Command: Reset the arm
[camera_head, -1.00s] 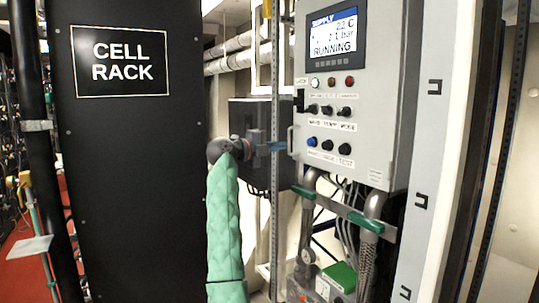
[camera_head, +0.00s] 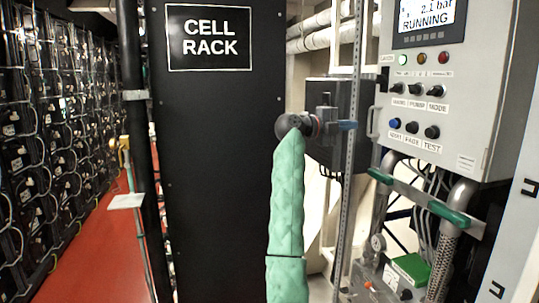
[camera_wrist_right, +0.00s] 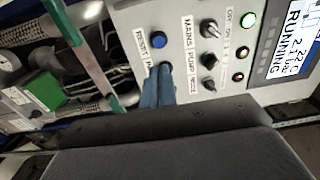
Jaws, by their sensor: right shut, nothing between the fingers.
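My right arm, in a green quilted sleeve, rises in the middle of the head view. Its gripper (camera_head: 348,125) has blue fingertips pointing right, in front of the left edge of the grey control panel (camera_head: 470,110). In the right wrist view the blue fingers (camera_wrist_right: 157,88) are together and empty. They overlap the panel's lower labels, close to a blue button (camera_wrist_right: 157,40). I cannot tell whether they touch the panel. My left gripper is not in view.
A black CELL RACK door (camera_head: 210,150) stands left of the arm. A vertical metal strut (camera_head: 350,200) runs beside the gripper. A green-gripped handle bar (camera_head: 415,195) and hoses are below the panel. Red floor (camera_head: 100,255) lies open at left, beside battery racks (camera_head: 55,130).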

